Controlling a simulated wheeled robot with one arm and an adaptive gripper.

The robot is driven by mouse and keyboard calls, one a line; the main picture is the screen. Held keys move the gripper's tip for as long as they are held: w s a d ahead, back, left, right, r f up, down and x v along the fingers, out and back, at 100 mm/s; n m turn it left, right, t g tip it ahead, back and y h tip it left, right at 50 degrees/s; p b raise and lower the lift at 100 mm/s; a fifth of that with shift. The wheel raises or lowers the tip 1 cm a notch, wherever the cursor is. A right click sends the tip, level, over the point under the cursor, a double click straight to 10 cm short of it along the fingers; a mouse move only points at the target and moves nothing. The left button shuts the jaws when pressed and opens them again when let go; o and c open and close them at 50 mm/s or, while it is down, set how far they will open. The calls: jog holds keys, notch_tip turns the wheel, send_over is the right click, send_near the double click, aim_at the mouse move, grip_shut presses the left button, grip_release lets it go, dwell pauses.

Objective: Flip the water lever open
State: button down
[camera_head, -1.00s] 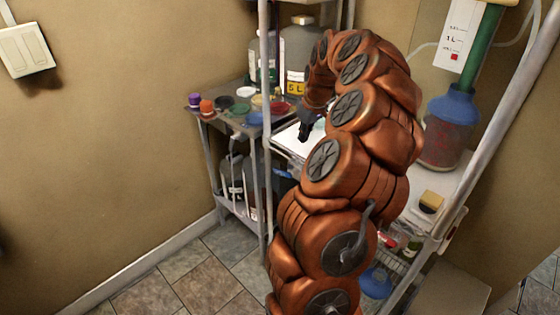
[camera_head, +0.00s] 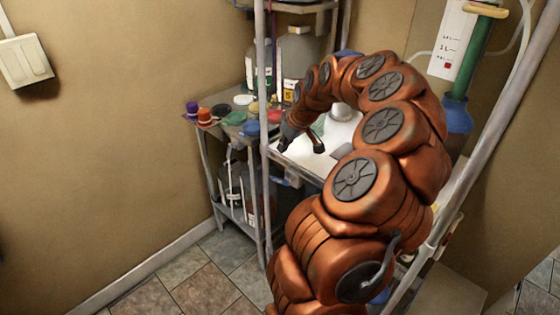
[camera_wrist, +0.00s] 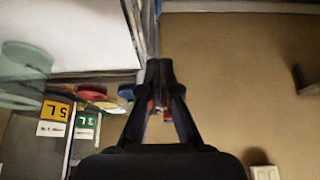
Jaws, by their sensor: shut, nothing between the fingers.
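I cannot single out the water lever with certainty in either view. A green and dark fitting (camera_head: 319,138) stands at the white worktop, just right of my gripper; it may be a tap part. My gripper (camera_head: 284,147) is over the left front edge of the white worktop (camera_head: 338,134). In the wrist view its dark fingers (camera_wrist: 159,72) meet at the tips, shut and empty. My curved arm hides part of the worktop and what stands behind it.
A side shelf holds coloured lids (camera_head: 252,128) and purple and orange caps (camera_head: 198,113). Large jugs (camera_head: 300,58) stand behind. A metal post (camera_head: 262,190) rises close to my gripper. A blue vessel with a green tube (camera_head: 480,45) is at right. Floor at lower left is clear.

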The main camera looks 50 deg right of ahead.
jog(key=p, duration=0.3)
send_over(275, 178)
notch_tip(275, 178, down, 8)
jog(key=shift+w+d+f, duration=0.1)
jog(key=shift+w, duration=0.05)
jog(key=f+p, duration=0.1)
jog(key=f, duration=0.1)
jog(key=shift+s+f+p, duration=0.35)
jog(key=shift+s+p, duration=0.05)
jog(key=shift+s+f, duration=0.15)
jog(key=shift+f, duration=0.55)
jog(key=shift+d+f+g+b, duration=0.1)
jog(key=shift+f+g+b, duration=0.2)
jog(key=shift+f+b, duration=0.05)
jog(key=shift+w+f+g+b, duration=0.15)
jog(key=shift+f+g+b, duration=0.05)
jog(key=shift+g+b, duration=0.4)
jog(key=shift+w+f+g+b, duration=0.1)
jog(key=shift+f+g+b, duration=0.05)
jog(key=shift+g+b, duration=0.4)
jog(key=shift+r, duration=0.3)
jog(key=shift+r, duration=0.65)
